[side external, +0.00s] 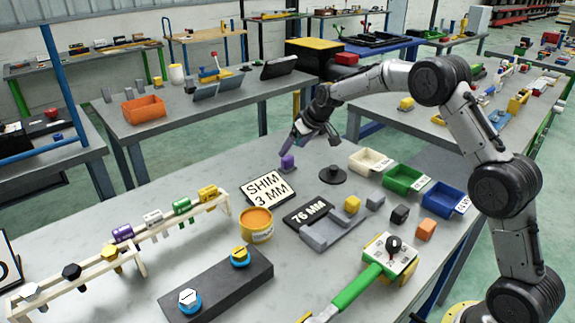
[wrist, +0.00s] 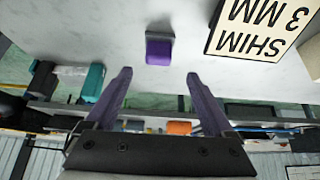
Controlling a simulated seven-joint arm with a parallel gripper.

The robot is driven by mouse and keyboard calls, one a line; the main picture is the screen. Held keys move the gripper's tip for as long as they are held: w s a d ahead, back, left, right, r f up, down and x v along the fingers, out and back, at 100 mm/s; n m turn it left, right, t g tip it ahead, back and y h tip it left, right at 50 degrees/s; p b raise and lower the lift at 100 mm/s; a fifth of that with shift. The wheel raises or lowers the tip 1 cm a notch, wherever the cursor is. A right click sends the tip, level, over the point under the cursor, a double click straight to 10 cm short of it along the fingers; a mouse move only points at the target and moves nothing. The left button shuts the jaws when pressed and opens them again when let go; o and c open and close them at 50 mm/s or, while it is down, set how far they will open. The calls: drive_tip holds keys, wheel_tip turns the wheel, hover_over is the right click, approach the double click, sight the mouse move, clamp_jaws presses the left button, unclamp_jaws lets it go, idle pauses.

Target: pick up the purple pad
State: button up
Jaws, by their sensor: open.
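The purple pad (side external: 287,161) is a small block on the grey table, just behind the SHIM 3 MM sign. In the wrist view the purple pad (wrist: 159,50) has a grey part along one edge and lies just beyond the fingertips, roughly centred between them. My gripper (side external: 286,151) reaches down over it at a slant. In the wrist view my gripper (wrist: 158,74) is open, with its two purplish fingers spread wide and nothing between them. I cannot tell from the side whether a finger touches the pad.
The SHIM 3 MM sign (side external: 267,189) stands close in front of the pad. A dark round base (side external: 333,175) sits to its right, with white (side external: 371,162), green (side external: 403,178) and blue (side external: 443,199) bins beyond. An orange tub (side external: 256,225) stands nearer. The table left of the pad is clear.

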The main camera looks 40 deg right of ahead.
sight(288, 157)
drive_tip(key=shift+x, duration=3.4)
drive_tip(key=shift+s+d, duration=0.1)
drive_tip(key=shift+d, duration=0.05)
clamp_jaws()
